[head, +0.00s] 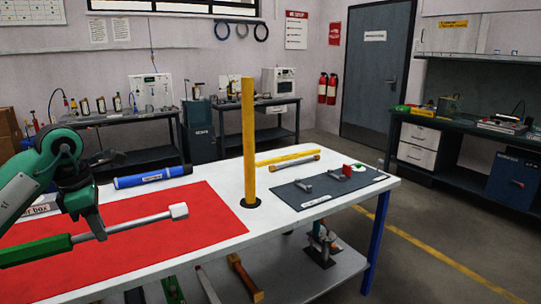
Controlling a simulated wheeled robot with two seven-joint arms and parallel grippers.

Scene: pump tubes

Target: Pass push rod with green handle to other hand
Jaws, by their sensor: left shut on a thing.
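The push rod with green handle (130,225) shows at the left, over the red mat (205,202). Its green handle (35,250) points left, and its grey shaft runs right to a pale block-shaped end (179,211). My left gripper (98,228) comes in from the left and is shut on the rod's shaft, near the handle. The fingers partly hide the shaft there. I cannot tell how far the rod is above the mat. My right gripper is not in view.
A yellow post (248,145) stands upright on the white table (285,222) behind the mat. A blue tube (152,177) lies at the back. A dark grey mat (328,197) with small parts lies at the right. Several tubes lie on the lower shelf (300,268).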

